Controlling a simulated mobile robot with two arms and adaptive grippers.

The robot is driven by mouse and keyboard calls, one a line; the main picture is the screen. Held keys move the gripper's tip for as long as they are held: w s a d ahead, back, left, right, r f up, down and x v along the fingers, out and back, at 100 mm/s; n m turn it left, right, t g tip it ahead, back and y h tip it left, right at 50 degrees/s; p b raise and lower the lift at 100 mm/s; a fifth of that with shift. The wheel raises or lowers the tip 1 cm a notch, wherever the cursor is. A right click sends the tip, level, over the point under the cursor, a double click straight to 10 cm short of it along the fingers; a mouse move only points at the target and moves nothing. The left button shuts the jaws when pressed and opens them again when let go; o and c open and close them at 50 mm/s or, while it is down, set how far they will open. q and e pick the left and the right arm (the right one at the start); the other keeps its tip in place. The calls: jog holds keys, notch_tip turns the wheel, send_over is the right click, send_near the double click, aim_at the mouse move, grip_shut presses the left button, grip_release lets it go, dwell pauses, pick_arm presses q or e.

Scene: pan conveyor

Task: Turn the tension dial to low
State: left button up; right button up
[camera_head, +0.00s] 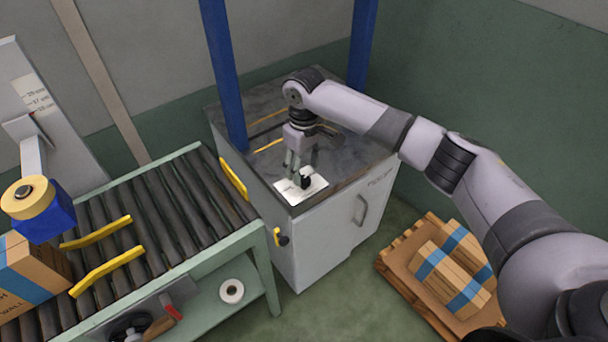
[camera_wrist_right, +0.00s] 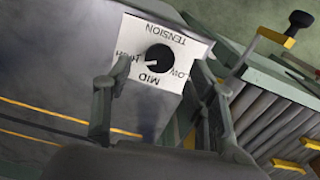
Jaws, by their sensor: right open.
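The tension dial is a black round knob (camera_wrist_right: 158,58) on a white plate (camera_wrist_right: 185,42) lettered TENSION, HIGH, MID and LOW, which reads upside down in the right wrist view. A small white mark on the knob points to the lower left, towards the HIGH side. In the head view the knob (camera_head: 306,182) sits on the plate (camera_head: 288,190) at the front corner of the cabinet top. My right gripper (camera_head: 299,172) is open, pointing down just above the dial. In the wrist view its fingers (camera_wrist_right: 160,78) stand apart, either side of the knob. My left gripper is out of view.
The grey cabinet (camera_head: 325,240) has blue posts (camera_head: 224,75) rising from its top and a yellow-black handle (camera_head: 281,238) on its side. A roller conveyor (camera_head: 165,205) with yellow guides lies left. A pallet with boxes (camera_head: 450,270) stands on the floor right.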

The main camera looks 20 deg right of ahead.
aim_at(304, 179)
jog(key=shift+f, duration=1.95)
jog(key=c, duration=1.1)
